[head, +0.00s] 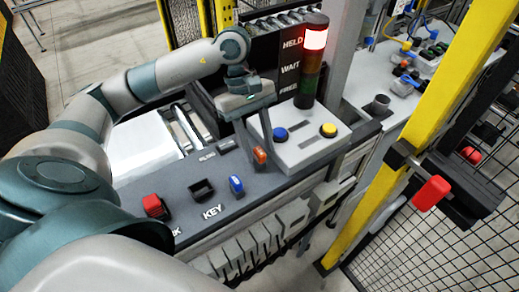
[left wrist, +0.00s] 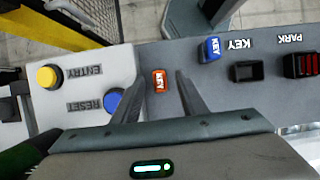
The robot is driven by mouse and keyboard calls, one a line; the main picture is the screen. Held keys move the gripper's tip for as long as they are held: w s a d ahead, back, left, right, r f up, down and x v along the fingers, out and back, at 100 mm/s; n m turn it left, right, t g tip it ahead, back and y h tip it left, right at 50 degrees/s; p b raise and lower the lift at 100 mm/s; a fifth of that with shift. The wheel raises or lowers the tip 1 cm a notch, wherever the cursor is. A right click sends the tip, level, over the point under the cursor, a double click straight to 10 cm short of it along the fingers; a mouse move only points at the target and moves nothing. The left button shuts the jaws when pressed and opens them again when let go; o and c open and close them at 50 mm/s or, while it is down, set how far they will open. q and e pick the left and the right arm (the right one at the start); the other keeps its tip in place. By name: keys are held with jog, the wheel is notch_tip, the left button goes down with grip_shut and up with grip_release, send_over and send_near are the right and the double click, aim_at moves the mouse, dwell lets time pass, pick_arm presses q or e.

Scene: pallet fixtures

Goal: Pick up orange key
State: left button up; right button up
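The orange key (head: 260,156) is a small tag on the grey console, just left of the button box. In the left wrist view the orange key (left wrist: 159,82) shows its KEY lettering. My left gripper (head: 257,148) points down over it. In the left wrist view my left gripper (left wrist: 160,88) is open, with the key between its two fingertips and a visible gap on each side. Whether the fingers are low enough to straddle the key is hard to tell. My right gripper is in neither view.
A blue key (head: 236,186), a black empty-looking holder (head: 202,190) and a red block (head: 154,205) sit along the console. The button box (head: 305,140) has blue and yellow buttons and a stack light (head: 313,60) lit red. A yellow post (head: 420,110) stands right.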

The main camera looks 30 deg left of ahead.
aim_at(264, 154)
pick_arm(q)
jog(key=shift+c, duration=0.6)
grip_shut()
jog(key=shift+r, duration=0.15)
jog(key=shift+w+r+b, duration=0.1)
jog(key=shift+r+b, duration=0.65)
jog(key=shift+r, duration=0.05)
notch_tip(264, 154, up, 2)
jog(key=shift+r+b, duration=0.1)
jog(key=shift+b, duration=0.55)
jog(key=s+d+r+b, duration=0.3)
jog(key=s+d+r, duration=0.4)
jog(key=d, duration=0.2)
jog(key=shift+s, duration=0.25)
